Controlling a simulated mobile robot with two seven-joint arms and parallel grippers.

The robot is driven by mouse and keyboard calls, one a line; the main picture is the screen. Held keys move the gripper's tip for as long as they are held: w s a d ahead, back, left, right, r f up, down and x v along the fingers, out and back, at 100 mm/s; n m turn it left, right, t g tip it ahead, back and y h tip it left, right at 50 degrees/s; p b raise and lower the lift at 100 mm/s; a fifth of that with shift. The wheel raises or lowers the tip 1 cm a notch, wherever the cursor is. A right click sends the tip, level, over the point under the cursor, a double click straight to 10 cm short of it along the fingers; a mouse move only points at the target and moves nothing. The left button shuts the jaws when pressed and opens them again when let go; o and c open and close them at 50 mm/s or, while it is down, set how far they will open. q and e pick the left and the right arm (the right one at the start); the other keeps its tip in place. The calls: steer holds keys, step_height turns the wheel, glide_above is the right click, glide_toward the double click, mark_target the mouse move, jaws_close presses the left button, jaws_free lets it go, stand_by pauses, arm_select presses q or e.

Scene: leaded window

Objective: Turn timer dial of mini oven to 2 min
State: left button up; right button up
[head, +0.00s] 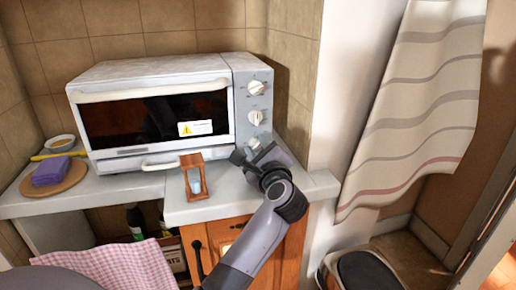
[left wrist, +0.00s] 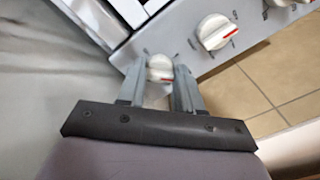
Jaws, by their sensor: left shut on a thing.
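The white mini oven (head: 150,81) stands on the counter, its door closed, with a column of three white dials at its right. The top dial (head: 257,88) and the middle dial (head: 256,117) are free. My left gripper (head: 246,155) is at the lowest dial (head: 255,142), which it partly covers. In the left wrist view its two fingers are shut on this dial (left wrist: 160,66), one on each side. A red mark shows on the dial, but its scale is too small to read. Another dial with a red pointer (left wrist: 215,32) is beside it. My right gripper is not in view.
A wooden-framed sand timer (head: 194,176) stands on the counter left of my left gripper. A purple sponge (head: 50,171) on a round board and a small bowl (head: 60,142) are far left. A striped towel (head: 415,110) hangs right. A bin (head: 360,272) stands below.

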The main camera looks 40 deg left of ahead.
arm_select(q)
steer(key=shift+m, duration=0.6)
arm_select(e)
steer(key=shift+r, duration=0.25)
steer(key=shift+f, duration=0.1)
arm_select(q)
steer(key=o, duration=1)
steer(key=shift+o, duration=0.2)
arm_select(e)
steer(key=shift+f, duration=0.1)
